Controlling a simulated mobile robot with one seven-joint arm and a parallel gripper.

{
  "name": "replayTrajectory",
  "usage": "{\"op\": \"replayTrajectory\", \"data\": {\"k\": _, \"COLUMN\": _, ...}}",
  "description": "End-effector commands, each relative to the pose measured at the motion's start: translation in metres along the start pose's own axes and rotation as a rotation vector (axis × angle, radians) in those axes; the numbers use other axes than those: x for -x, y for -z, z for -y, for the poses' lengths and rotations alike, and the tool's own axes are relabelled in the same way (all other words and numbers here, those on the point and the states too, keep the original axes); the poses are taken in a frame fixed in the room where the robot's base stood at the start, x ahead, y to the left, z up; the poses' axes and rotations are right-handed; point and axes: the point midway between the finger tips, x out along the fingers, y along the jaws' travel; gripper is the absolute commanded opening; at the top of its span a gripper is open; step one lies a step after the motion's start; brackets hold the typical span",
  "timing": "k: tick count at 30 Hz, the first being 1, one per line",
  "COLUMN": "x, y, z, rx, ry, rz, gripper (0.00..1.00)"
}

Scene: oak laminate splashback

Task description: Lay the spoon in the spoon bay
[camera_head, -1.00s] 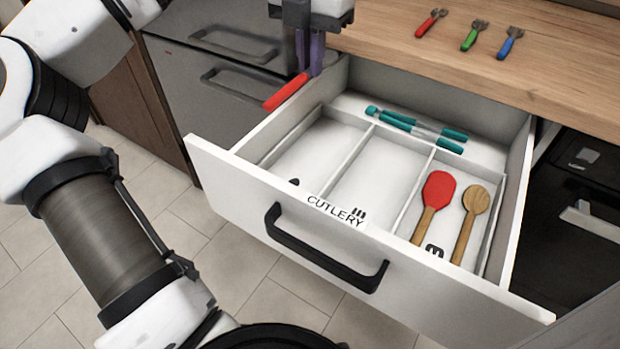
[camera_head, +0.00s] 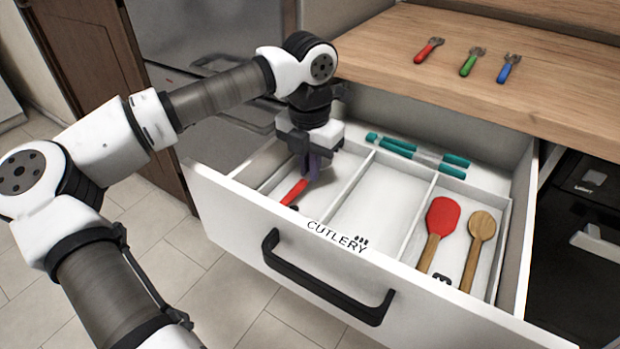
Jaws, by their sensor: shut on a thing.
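My gripper (camera_head: 311,170) is low over the left bay (camera_head: 268,181) of the open cutlery drawer, with its fingers shut on a red-handled utensil (camera_head: 294,192). Its red handle points to the front left, inside the bay. The rest of the utensil is hidden by the fingers, so I cannot see whether it has a spoon bowl. I cannot tell whether it touches the bay floor. The left bay's floor mark is mostly hidden. The middle bay (camera_head: 372,205) is empty, with a pronged mark at its front.
The right bay holds a red spatula (camera_head: 441,217) and a wooden spoon (camera_head: 482,227). Teal-handled utensils (camera_head: 398,148) lie in the back compartment. Red (camera_head: 429,50), green (camera_head: 472,61) and blue (camera_head: 509,68) handled forks lie on the counter. The drawer front (camera_head: 300,228) and thin dividers stand up around the bays.

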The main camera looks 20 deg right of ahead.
Motion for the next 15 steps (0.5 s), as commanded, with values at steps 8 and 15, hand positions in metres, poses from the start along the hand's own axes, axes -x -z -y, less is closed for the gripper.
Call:
{"op": "replayTrajectory", "data": {"k": 8, "x": -0.034, "y": 0.001, "z": 0.001, "rx": -0.001, "ry": 0.002, "rz": 0.0, "gripper": 0.0}}
{"op": "replayTrajectory", "data": {"k": 15, "x": -0.035, "y": 0.001, "z": 0.0, "rx": -0.001, "ry": 0.001, "rz": 0.0, "gripper": 0.0}}
